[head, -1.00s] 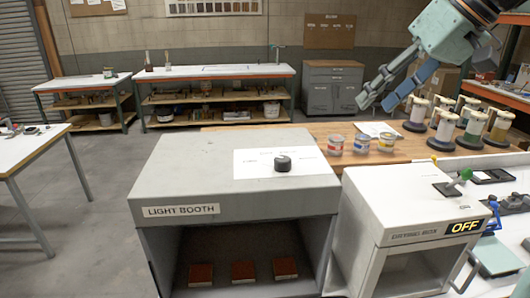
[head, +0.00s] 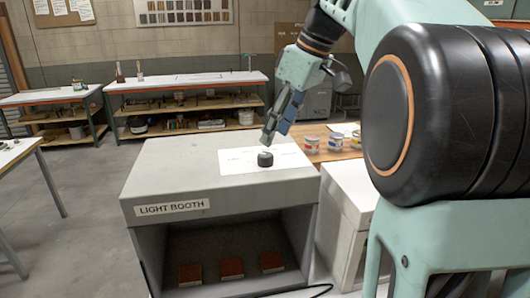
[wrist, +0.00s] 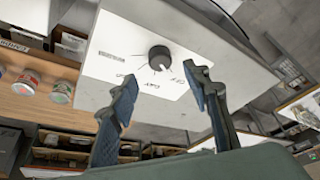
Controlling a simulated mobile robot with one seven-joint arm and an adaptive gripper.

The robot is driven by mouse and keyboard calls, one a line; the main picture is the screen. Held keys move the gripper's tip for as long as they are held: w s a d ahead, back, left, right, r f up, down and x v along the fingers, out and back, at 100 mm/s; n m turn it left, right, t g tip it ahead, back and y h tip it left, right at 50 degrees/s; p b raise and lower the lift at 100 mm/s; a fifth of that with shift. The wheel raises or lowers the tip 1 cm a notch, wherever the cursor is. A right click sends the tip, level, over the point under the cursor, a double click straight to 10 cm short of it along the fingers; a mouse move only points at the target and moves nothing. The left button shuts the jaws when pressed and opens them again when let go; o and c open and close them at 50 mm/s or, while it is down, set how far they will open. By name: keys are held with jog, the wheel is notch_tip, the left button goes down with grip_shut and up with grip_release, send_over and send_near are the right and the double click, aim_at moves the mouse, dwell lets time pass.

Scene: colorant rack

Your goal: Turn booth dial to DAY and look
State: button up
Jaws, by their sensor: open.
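The grey light booth (head: 145,183) stands in the foreground of the head view, its front labelled LIGHT BOOTH. On its top a white label sheet (head: 236,161) carries a round black dial (head: 265,159). In the wrist view the dial (wrist: 159,57) shows with printed words around it, too small and tilted to read surely. My gripper (head: 274,138) is open just above and slightly right of the dial, apart from it. In the wrist view its two fingers (wrist: 165,92) are spread, with the dial beyond and between them. Three red-brown samples (head: 231,267) lie inside the booth.
Colored cans (head: 310,143) stand on the wooden table behind the booth at right. A white box (head: 350,205) stands right of the booth, partly hidden by my arm. A shelved workbench (head: 185,88) is at the back. Floor at left (head: 80,225) is clear.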

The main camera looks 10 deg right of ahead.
aim_at(265, 154)
jog(key=x, duration=0.6)
jog(key=shift+a+f, duration=0.15)
jog(key=shift+f, duration=0.1)
jog(key=shift+c, duration=0.2)
jog(key=c, duration=1.1)
jog(key=m+t+h+b, duration=0.1)
jog(key=m, duration=0.2)
jog(key=shift+a+m, duration=0.1)
jog(key=shift+m, duration=0.2)
jog(key=shift+a+m+h, duration=0.1)
jog(key=shift+m+h, duration=0.7)
jog(key=shift+m, duration=1.2)
